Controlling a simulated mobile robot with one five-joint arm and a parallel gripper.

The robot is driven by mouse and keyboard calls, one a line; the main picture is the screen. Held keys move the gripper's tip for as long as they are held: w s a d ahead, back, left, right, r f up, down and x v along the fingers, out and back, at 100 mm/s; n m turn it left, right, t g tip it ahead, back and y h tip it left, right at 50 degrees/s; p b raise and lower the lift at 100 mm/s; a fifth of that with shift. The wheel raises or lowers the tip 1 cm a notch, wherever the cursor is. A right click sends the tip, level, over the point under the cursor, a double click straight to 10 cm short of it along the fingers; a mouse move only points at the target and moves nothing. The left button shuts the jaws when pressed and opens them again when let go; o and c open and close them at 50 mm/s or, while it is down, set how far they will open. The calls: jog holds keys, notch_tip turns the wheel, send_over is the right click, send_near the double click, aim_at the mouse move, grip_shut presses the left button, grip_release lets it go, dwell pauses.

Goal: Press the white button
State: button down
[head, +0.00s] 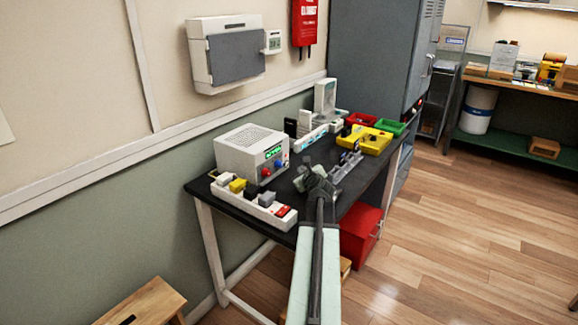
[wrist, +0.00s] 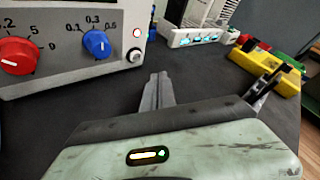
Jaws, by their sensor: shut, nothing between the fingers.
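A white bench instrument (head: 252,153) with a green display, red knob and blue knob stands on the black-topped table. My gripper (head: 316,181) is over the table, right of the instrument. In the wrist view its fingertips (wrist: 158,77) are together, empty and apart from the panel.
A white power strip (head: 254,204) with plugs and a red switch lies along the table's near left edge. Dark tabletop (wrist: 205,80) is clear around the fingers.

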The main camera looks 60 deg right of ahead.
jog(key=shift+w, duration=1.6)
jog(key=shift+w, duration=0.1)
dwell(0.7)
jog(key=shift+w, duration=0.3)
jog(key=shift+w, duration=0.45)
dwell(0.6)
jog(key=shift+s, duration=0.9)
jog(key=shift+s, duration=2.5)
